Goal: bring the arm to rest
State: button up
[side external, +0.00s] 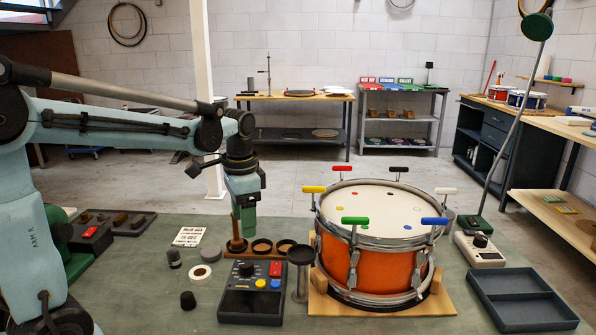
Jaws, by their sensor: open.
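My gripper (246,225) points down at the left of the drum, open. It is above or just behind a small upright wooden piece (237,241) at the wooden cup rack; I cannot tell whether they touch. No object shows clearly between the fingers. My pale blue arm (95,130) reaches in from the left edge. The orange drum (336,258) stands upright on a wooden base (440,302), apart from my gripper. Its rim carries several coloured T-handled keys, among them yellow, red, black, white, blue and green.
A black control box (251,302) stands in front of the rack (268,268). A small dark round stand (301,256) is left of the drum. A dark divided tray (520,298) and a white device (480,251) lie right. Tape (201,273) and dark knobs lie left. Open space surrounds the upper arm.

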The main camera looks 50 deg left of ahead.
jog(key=shift+r, duration=0.25)
jog(key=s+d+f+n+t, duration=0.2)
jog(key=s+d+t, duration=0.4)
jog(key=d, duration=0.4)
jog(key=shift+n+t+h, duration=0.3)
jog(key=shift+n+t, duration=0.2)
jog(key=shift+n, duration=0.2)
jog(key=shift+d, duration=0.1)
dwell(0.8)
